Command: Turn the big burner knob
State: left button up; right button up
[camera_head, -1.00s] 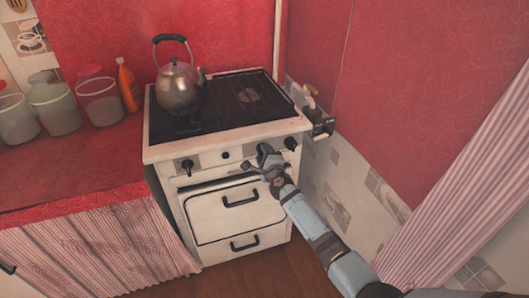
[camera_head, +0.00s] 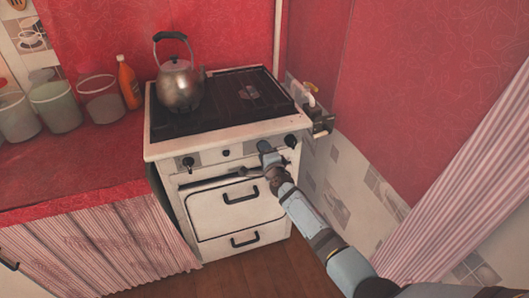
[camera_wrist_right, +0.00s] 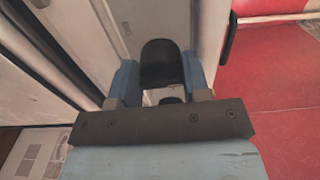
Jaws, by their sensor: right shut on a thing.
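The white stove (camera_head: 165,150) stands at the centre of the head view. Along its front panel are black knobs: a left one (camera_head: 188,163), a small one (camera_head: 226,153) and a right one (camera_head: 291,140). My right gripper (camera_head: 265,147) is at the panel between the small knob and the right one. In the right wrist view a black knob (camera_wrist_right: 162,62) sits between the two blue fingers of my right gripper (camera_wrist_right: 162,75), which is shut on it. In the head view the gripper hides this knob. My left gripper is not in view.
A metal kettle (camera_head: 180,88) stands on the dark stovetop (camera_head: 240,92). The oven door handle (camera_head: 240,197) sticks out below the panel. Jars (camera_head: 100,100) and an orange bottle (camera_head: 128,82) stand on the red counter (camera_head: 70,165) at left. The tiled wall is close at right.

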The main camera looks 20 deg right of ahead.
jog(key=o, duration=0.9)
pick_arm(q)
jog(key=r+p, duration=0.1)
jog(key=p, duration=0.3)
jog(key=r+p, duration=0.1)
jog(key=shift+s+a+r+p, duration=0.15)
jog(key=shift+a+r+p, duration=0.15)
jog(key=shift+p, duration=0.1)
pick_arm(e)
jog(key=s, duration=1.3)
jog(key=shift+s+d, duration=0.25)
jog(key=shift+s, duration=0.15)
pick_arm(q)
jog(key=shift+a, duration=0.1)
